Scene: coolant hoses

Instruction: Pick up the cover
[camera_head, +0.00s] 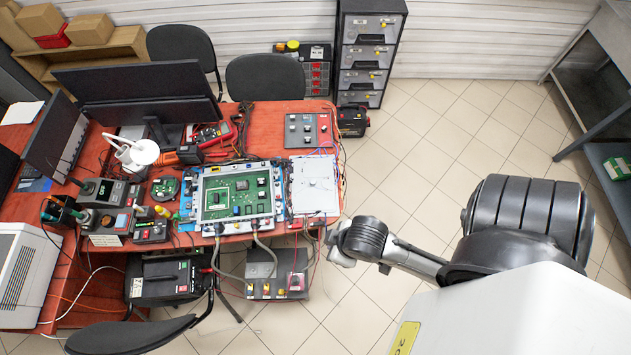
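A flat light-grey plate that looks like the cover (314,183) lies on the red table, just right of an open unit with a green circuit board (237,195). Grey hoses (262,244) hang from the unit's front edge. My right gripper (336,246) is in front of the table's right edge, below and right of the plate and apart from it in the picture. Its fingers are small and partly hidden, so their opening cannot be told. My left gripper is not in view.
The red table (265,117) is crowded with monitors (140,92), meters and cables. A power supply (278,277) with leads is below its front edge. Chairs (265,78) and a drawer cabinet (368,50) stand behind. The tiled floor (440,150) at right is clear.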

